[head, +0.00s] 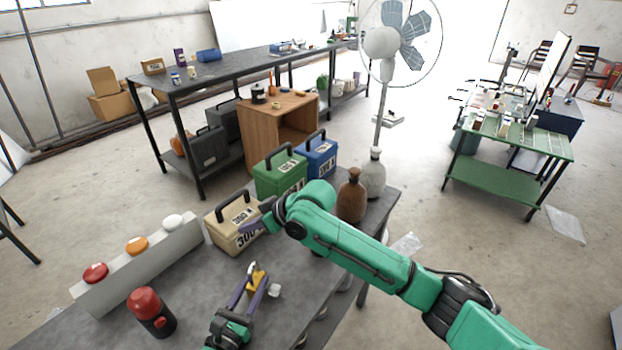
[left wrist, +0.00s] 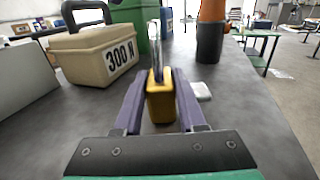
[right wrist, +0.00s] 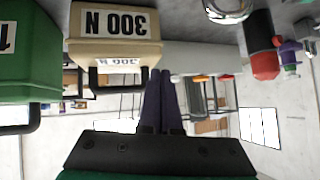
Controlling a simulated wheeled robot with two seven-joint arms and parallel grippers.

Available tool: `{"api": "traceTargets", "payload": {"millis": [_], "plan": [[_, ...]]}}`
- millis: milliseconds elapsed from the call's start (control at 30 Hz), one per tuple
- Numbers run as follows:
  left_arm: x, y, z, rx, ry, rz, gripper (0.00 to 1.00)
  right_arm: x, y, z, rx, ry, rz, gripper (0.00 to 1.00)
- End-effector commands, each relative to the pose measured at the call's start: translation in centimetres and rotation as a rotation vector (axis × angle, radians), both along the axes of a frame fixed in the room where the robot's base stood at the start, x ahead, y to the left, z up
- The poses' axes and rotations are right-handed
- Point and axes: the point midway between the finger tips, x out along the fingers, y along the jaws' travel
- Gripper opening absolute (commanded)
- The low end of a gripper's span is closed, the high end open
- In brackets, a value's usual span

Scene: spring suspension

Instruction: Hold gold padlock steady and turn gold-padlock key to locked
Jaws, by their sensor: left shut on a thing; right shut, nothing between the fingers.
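The gold padlock (head: 258,277) stands upright on the grey table with its silver shackle up. It also shows in the left wrist view (left wrist: 160,100). My left gripper (head: 254,284) is shut on the padlock's body, one purple finger on each side. My right gripper (head: 258,222) is shut and empty, beside the beige 300 N box and above and behind the padlock. Its closed fingers show in the right wrist view (right wrist: 161,78). I cannot make out the gold-padlock key in any view. A small white block (head: 274,291) lies just right of the padlock.
The beige 300 N box (head: 232,238), green box (head: 280,180) and blue box (head: 322,160) line the table's back. Brown (head: 352,200) and grey (head: 374,178) bottles stand at right. A button panel (head: 150,272) and red-capped bottle (head: 152,312) are at left.

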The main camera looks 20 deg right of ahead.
Motion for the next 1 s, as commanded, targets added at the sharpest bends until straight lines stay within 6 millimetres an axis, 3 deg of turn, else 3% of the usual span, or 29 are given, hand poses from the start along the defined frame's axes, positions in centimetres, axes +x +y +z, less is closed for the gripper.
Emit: {"api": "traceTargets", "payload": {"millis": [200,367,700,833,867,1000], "plan": [[0.0,0.0,0.2,-0.002,-0.002,0.000,0.00,3.3,-3.8,1.8,0.175,-0.241,-0.127,0.00],[0.1,0.0,0.2,-0.002,-0.002,0.000,0.00,4.5,-7.3,3.5,0.258,-0.418,-0.207,0.00],[0.1,0.0,0.2,-0.002,-0.002,0.000,0.00,4.2,-14.6,6.8,0.342,-0.768,-0.335,0.00],[0.1,0.0,0.2,-0.002,-0.003,0.000,0.00,3.6,-16.2,7.7,0.354,-0.850,-0.355,0.00],[0.1,0.0,0.2,-0.002,-0.002,0.000,0.00,3.5,-16.4,7.8,0.355,-0.862,-0.358,0.04],[0.1,0.0,0.2,-0.002,-0.002,0.000,0.00,3.3,-16.7,8.1,0.357,-0.883,-0.362,0.57]]}}
